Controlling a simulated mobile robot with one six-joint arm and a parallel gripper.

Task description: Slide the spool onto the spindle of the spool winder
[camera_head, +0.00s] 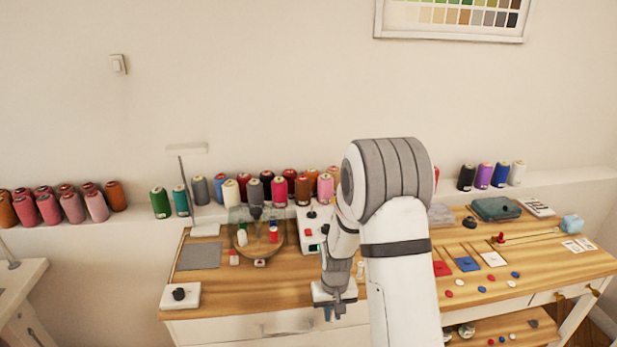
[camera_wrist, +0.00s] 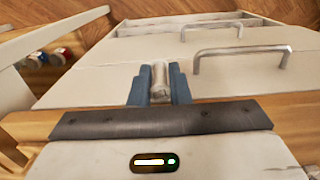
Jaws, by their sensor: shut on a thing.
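My gripper (camera_head: 335,312) is low at the front edge of the wooden table in the head view. In the wrist view its two blue-grey fingers (camera_wrist: 159,88) are shut on a small pale, whitish spool (camera_wrist: 159,80), seen end-on between them. The spool is not clear in the head view. A white device (camera_head: 311,238) with a red part and a dark knob stands at the back of the table, partly behind my arm. It may be the spool winder; I cannot make out its spindle. A white block (camera_head: 322,292) sits by my gripper, partly hidden.
Another white box (camera_head: 180,296) with a black knob is at the front left. A glass bowl (camera_head: 257,238) holds coloured spools. Thread cones line the back ledge. Cards and buttons lie on the right. White drawers (camera_wrist: 250,75) with metal handles show in the wrist view.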

